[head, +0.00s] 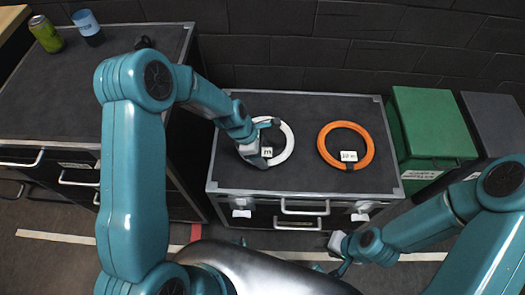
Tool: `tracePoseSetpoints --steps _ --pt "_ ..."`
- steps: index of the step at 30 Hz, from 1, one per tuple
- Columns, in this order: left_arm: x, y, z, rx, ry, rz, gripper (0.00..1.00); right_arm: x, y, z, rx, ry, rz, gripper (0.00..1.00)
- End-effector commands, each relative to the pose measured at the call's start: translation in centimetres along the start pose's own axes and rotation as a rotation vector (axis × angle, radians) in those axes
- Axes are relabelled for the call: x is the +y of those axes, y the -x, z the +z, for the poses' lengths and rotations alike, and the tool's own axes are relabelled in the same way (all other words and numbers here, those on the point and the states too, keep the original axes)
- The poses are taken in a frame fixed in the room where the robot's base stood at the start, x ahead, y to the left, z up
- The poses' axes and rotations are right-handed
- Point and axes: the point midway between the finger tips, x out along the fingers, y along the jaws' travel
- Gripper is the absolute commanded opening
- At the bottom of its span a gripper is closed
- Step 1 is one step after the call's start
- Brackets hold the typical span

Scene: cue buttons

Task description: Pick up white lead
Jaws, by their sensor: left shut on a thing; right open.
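The white lead (289,141) is a coiled white ring on the dark top of the low flight case (305,104). The gripper's jaws partly hide that side, and I cannot tell whether the coil is lifted off the top. My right gripper (340,258) is open and empty, low in front of the case, at the right of its drawer handles.
An orange coil (323,136) with a white label lies right of the white one. A green box (432,125) and a dark box (494,122) stand at the right. A taller case (70,95) at the left holds a green can (46,34) and a blue cup (87,24).

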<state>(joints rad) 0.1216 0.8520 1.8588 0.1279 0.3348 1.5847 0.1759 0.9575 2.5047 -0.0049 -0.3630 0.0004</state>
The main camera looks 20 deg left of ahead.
Motion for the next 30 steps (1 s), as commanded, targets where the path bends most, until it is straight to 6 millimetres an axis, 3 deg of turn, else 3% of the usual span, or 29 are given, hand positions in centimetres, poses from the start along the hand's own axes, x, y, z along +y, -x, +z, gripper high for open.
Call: tracePoseSetpoints --steps 5,18,24,30 --pt "0.2 2.9 1.2 -0.002 -0.003 0.009 0.00 -0.1 0.3 0.0 0.000 0.000 0.000 0.43" --pt "0.2 13.9 5.8 -0.003 -0.003 0.010 0.00 -0.3 0.8 0.0 0.000 0.000 0.000 0.43" --pt "0.1 16.8 7.0 -0.002 -0.003 0.007 0.00 -0.3 1.0 0.0 0.000 0.000 0.000 0.43" --pt "0.1 17.8 7.4 -0.001 -0.001 0.005 0.00 -0.4 1.0 0.0 0.000 0.000 0.000 0.43"
